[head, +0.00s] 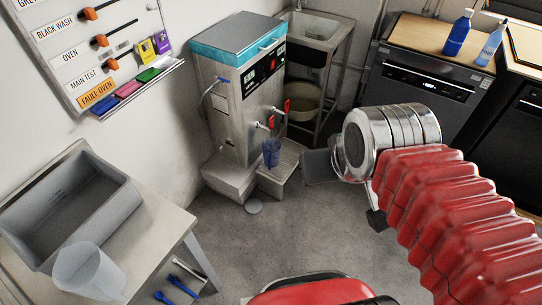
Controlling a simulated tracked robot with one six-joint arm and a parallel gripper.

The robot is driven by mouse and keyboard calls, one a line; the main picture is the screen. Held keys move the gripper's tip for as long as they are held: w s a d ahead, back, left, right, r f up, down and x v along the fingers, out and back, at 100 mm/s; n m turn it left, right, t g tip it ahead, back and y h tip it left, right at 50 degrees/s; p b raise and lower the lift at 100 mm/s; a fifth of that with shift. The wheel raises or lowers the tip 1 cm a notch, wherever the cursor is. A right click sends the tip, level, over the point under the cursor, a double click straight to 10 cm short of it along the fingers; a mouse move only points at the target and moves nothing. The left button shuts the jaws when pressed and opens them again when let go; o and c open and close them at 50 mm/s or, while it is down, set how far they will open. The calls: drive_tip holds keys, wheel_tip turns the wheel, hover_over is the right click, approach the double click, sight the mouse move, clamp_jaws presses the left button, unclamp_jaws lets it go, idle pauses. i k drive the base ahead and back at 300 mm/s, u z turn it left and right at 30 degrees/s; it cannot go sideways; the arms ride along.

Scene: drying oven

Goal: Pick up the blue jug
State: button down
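A small translucent blue jug (271,153) stands upright at the front of the steel dispenser, on or just above its drip tray and below the red-handled taps. My arm comes in from the right with a red ribbed sleeve and a metal wrist. My gripper (320,166) points left, with a flat grey finger just right of the jug in the picture. A gap shows between the finger and the jug. The other finger is not clearly visible, so how far the gripper is open is unclear.
The dispenser (232,115) stands against the wall, its drip tray (283,172) jutting out. A sink (313,30) is behind it. At left, a table holds a grey tub (110,208) and a clear jug (88,272). Blue bottles (458,35) stand on the back counter.

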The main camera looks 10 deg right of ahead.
sight(271, 149)
drive_tip(key=z, duration=1.1)
drive_tip(key=i, duration=2.55)
